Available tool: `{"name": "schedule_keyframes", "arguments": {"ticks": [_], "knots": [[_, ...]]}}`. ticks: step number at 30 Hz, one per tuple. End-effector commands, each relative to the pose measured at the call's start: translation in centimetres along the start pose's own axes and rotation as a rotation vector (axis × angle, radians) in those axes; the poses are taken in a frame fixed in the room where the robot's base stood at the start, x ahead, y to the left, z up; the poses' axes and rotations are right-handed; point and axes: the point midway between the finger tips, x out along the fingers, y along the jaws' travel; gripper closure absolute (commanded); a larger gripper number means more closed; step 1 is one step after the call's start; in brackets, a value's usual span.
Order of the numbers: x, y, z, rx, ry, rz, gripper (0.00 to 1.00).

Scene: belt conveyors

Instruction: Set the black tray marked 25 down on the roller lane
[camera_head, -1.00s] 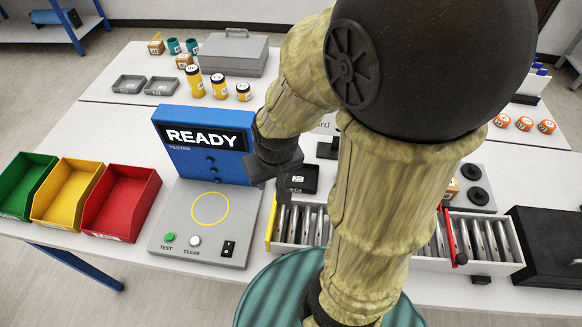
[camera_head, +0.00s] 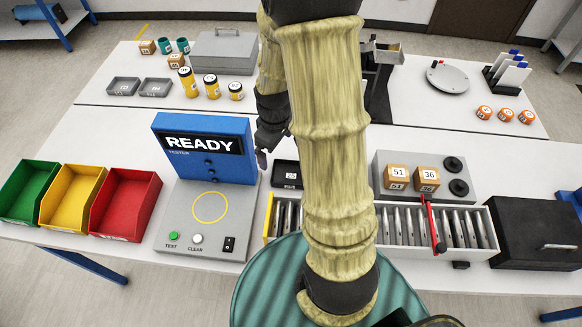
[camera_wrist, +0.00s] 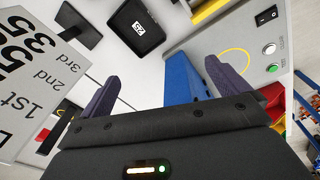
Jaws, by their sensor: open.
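The black tray marked 25 (camera_head: 287,174) lies flat on the white table, just behind the left end of the roller lane (camera_head: 440,226). In the wrist view the tray (camera_wrist: 137,27) is at the top, apart from my fingers, with white table around it. My gripper (camera_head: 262,160) is just left of the tray in the head view, in front of the blue tester's right edge. In the wrist view its two fingers (camera_wrist: 156,75) are spread with nothing between them. My arm hides the middle of the lane.
The tester (camera_head: 205,150) reads READY and stands close on the left. A grey block with boxes 51 and 36 (camera_head: 398,177) is behind the lane. A red bar (camera_head: 433,225) crosses the lane. A black case (camera_head: 545,235) is at right.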

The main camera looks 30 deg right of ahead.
Motion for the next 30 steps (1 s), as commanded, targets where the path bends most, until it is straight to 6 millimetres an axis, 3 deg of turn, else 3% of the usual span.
{"name": "schedule_keyframes", "arguments": {"ticks": [4,10,23,30], "knots": [[1.1,3.7,0.1,-0.187,-0.038,-0.038,0.0],[3.8,6.6,0.8,-0.388,-0.055,-0.081,0.0],[4.8,7.1,1.0,-0.44,-0.055,-0.089,0.0],[7.3,6.9,1.2,-0.439,-0.056,-0.089,0.0]]}}
